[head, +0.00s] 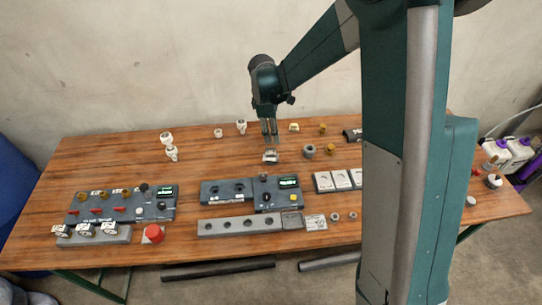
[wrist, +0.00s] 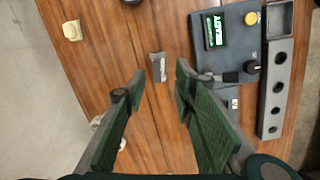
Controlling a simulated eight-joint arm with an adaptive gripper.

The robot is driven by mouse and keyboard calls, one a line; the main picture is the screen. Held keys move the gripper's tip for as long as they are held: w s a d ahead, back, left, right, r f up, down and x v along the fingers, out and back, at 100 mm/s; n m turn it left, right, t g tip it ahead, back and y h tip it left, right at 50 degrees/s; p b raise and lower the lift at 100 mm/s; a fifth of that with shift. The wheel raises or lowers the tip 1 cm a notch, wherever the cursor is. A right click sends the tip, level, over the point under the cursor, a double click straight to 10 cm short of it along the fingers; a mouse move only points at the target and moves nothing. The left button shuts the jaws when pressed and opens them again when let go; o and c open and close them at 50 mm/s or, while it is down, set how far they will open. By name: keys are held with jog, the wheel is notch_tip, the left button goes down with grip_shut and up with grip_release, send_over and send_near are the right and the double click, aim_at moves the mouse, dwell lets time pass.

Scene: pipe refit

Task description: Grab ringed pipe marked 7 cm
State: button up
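My gripper (head: 270,140) is open and points down above the middle of the wooden table. In the wrist view its two fingers (wrist: 159,72) stand wide apart with nothing between them. A small grey piece (head: 270,156) lies on the table just below the fingertips. In the wrist view a small grey piece (wrist: 157,67) shows past the gap between the fingertips. Pale fittings (head: 172,153) stand at the back left, and another (head: 242,127) stands at the back middle. No 7 cm mark is legible, so I cannot tell which piece is the ringed pipe.
A panel with a green display (head: 280,190) and a grey block with holes (head: 240,226) lie in front of the gripper. A grey ring (head: 310,151) and brass fittings (head: 323,128) are to its right. A valve panel (head: 120,204) and red button (head: 154,233) are at left.

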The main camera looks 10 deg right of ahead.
jog(key=n, duration=0.1)
send_near(271, 156)
jog(key=shift+w+r+g+p, duration=0.3)
jog(key=shift+w+r+p, duration=0.1)
jog(key=shift+w, duration=0.3)
jog(key=shift+d, duration=0.1)
jog(key=shift+d+f, duration=0.15)
jog(key=shift+f, duration=1.15)
jog(key=shift+s+d+f, duration=0.1)
jog(key=shift+d+f, duration=0.1)
jog(key=shift+f, duration=1.1)
jog(key=shift+s+d+f, duration=0.1)
jog(key=shift+d+f, duration=0.05)
jog(key=shift+f, duration=1.1)
grip_shut()
